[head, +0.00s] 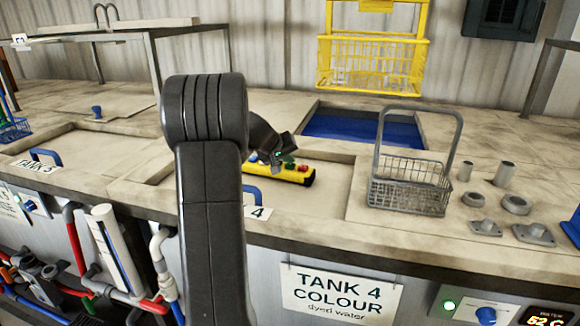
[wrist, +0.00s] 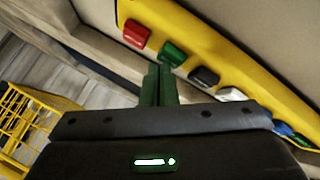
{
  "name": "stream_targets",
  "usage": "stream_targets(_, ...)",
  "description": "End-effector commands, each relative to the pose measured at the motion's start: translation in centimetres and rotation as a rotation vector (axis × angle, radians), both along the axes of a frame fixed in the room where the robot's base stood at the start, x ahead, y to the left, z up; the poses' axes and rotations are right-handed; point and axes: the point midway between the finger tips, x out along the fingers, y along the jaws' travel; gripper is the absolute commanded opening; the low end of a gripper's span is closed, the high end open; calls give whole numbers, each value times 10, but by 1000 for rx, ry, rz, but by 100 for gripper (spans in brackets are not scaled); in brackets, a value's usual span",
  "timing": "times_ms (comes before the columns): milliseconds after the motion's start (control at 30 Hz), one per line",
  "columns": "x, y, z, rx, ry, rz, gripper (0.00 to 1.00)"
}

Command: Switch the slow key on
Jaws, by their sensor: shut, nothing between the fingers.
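A yellow control box (head: 299,176) lies on the bench in front of my arm in the head view. In the wrist view the yellow box (wrist: 250,70) carries a row of keys: red (wrist: 136,34), green (wrist: 172,53), black (wrist: 204,77), white (wrist: 231,94) and blue (wrist: 283,129). No label shows which one is the slow key. My gripper (wrist: 160,72) is shut and empty, with its green fingertips beside the green key; I cannot tell whether they touch it. In the head view my gripper (head: 280,157) is partly hidden behind my arm.
A grey wire basket (head: 410,184) with a tall handle stands to the right of the box. A yellow basket (head: 372,60) hangs behind, above an open blue tank (head: 360,127). Metal fittings (head: 515,205) stand on the right. A "TANK 4 COLOUR" sign (head: 341,292) hangs on the front.

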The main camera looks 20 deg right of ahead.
Motion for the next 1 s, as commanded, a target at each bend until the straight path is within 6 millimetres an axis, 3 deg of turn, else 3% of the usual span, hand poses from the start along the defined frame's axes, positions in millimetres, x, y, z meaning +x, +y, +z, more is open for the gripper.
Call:
stream_targets(767,0,0,-5,0,1,-1,0)
stream_targets(1000,0,0,4,0,1,-1,0)
